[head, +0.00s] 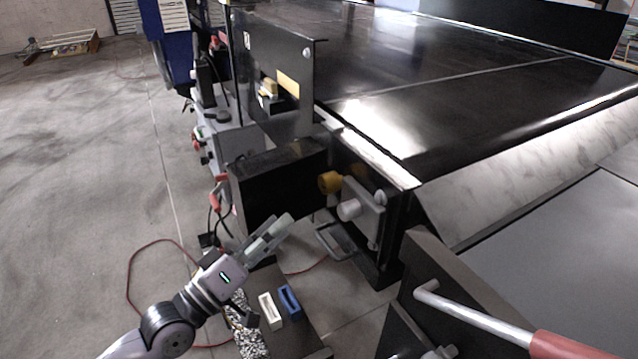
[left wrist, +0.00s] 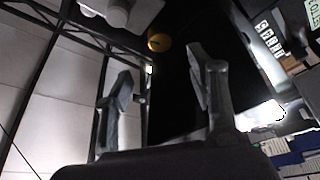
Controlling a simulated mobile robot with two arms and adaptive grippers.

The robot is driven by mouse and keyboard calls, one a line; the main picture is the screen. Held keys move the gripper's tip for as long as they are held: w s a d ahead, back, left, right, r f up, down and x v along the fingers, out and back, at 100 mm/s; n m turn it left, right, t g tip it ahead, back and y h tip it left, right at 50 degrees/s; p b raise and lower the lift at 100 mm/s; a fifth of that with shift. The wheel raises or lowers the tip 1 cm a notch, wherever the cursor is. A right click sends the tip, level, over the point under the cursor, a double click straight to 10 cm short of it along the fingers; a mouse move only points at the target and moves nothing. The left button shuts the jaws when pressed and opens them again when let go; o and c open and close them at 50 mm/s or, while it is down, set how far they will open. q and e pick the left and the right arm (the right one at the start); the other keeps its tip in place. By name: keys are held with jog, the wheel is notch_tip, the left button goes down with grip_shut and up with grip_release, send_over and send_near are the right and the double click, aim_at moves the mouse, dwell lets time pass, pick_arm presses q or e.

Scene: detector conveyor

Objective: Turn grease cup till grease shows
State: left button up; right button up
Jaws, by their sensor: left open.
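A yellow-brass round cup (head: 329,182), which looks like the grease cup, sticks out beside a black box on the conveyor's end. It also shows in the left wrist view (left wrist: 159,42), above and between the fingertips. My left gripper (head: 275,228) is open and empty, below and to the left of the cup, apart from it. In the left wrist view its two fingers (left wrist: 160,82) stand wide apart with nothing between them. I cannot make out any grease at the cup. My right gripper is not in view.
A pale cylindrical knob (head: 349,210) on a grey block sits right of the cup. The black box (head: 280,185) stands close above my left gripper. A low shelf holds a white tray (head: 270,311) and a blue one (head: 290,300). A red-handled bar (head: 480,318) juts out at front right.

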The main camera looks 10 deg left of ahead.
aim_at(322, 187)
pick_arm(q)
jog(key=p+x, duration=0.2)
jog(key=x, duration=0.8)
jog(key=shift+r, duration=0.1)
jog(key=shift+w+d+p, duration=0.3)
jog(key=shift+w+d, duration=0.15)
jog(key=shift+w, duration=0.05)
jog(key=shift+c, duration=0.2)
jog(key=shift+c, duration=0.7)
jog(key=c, duration=1)
jog(key=shift+o, duration=0.2)
jog(key=shift+m+b, duration=0.6)
jog(key=shift+b, duration=0.5)
jog(key=shift+h+b, duration=0.35)
jog(key=shift+h, duration=0.05)
jog(key=shift+m, duration=0.3)
